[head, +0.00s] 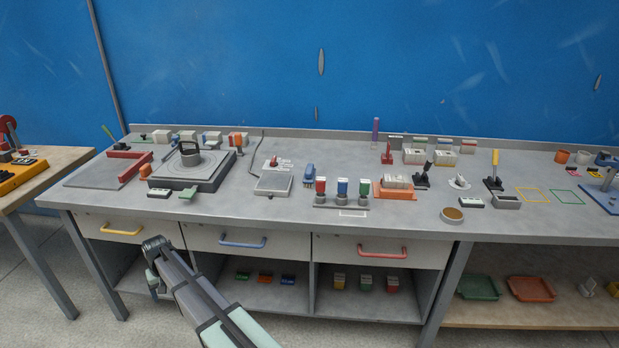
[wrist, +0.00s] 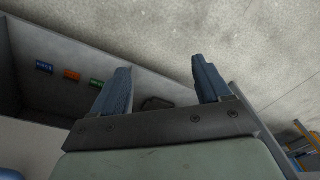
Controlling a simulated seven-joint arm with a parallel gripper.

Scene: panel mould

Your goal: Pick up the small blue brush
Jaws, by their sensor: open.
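The small blue brush (head: 308,176) is on the grey workbench (head: 230,203), near the middle, between a flat grey plate and a row of red, blue and green blocks. It has blue on top and a paler lower part. My gripper (head: 153,284) is low at the left, in front of the bench and below its top, well apart from the brush. In the wrist view my gripper (wrist: 161,76) is open, with its two blue-grey fingers spread and nothing between them. The brush is not in the wrist view.
The red, blue and green blocks (head: 342,188) stand close to the brush's right. The grey plate (head: 273,185) and a bent rod are to its left. Drawers with yellow, blue and red handles (head: 382,252) front the bench. Small coloured pieces (wrist: 71,75) lie on the shelf below.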

